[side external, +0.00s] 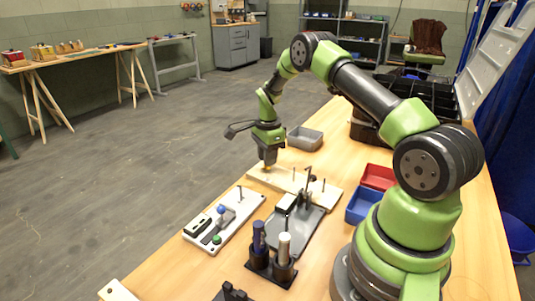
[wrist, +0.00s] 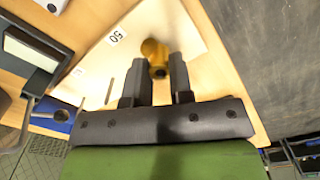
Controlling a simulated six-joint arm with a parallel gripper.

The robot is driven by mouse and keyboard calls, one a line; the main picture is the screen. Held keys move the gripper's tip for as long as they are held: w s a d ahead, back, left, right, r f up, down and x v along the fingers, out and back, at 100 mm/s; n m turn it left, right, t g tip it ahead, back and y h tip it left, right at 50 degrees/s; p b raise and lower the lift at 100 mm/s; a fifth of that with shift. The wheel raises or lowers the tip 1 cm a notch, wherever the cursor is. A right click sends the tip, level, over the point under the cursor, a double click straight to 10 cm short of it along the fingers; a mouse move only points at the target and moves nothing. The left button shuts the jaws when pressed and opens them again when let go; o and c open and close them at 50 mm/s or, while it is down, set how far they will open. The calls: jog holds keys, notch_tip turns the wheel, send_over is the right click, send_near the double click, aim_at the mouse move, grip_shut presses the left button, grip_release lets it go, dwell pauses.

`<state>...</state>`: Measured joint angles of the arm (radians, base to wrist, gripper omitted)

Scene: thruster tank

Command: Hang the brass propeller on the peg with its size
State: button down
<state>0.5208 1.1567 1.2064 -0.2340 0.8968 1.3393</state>
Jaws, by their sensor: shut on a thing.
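My gripper (wrist: 153,75) is shut on the brass propeller (wrist: 154,50), whose rounded yellow metal shows between the fingertips in the wrist view. The rest of the propeller is hidden by the fingers. In the side view my gripper (side external: 268,162) points down just over the far left end of the pale wooden peg board (side external: 282,180). Several thin upright pegs stand along this board. A label reading 50 (wrist: 116,36) lies on the board beside the propeller in the wrist view. I cannot tell whether the propeller is around a peg.
A dark tray (side external: 301,222) with a stand lies in front of the board. A white panel with knobs (side external: 225,219) is to its left. Red (side external: 378,177) and blue (side external: 362,206) bins stand right, a grey bin (side external: 305,138) behind. Two upright cylinders in a black holder (side external: 271,268) stand in front.

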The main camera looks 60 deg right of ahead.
jog(key=shift+f, duration=0.3)
dwell(0.5)
jog(key=c, duration=0.9)
grip_release()
jog(key=shift+r, duration=6.95)
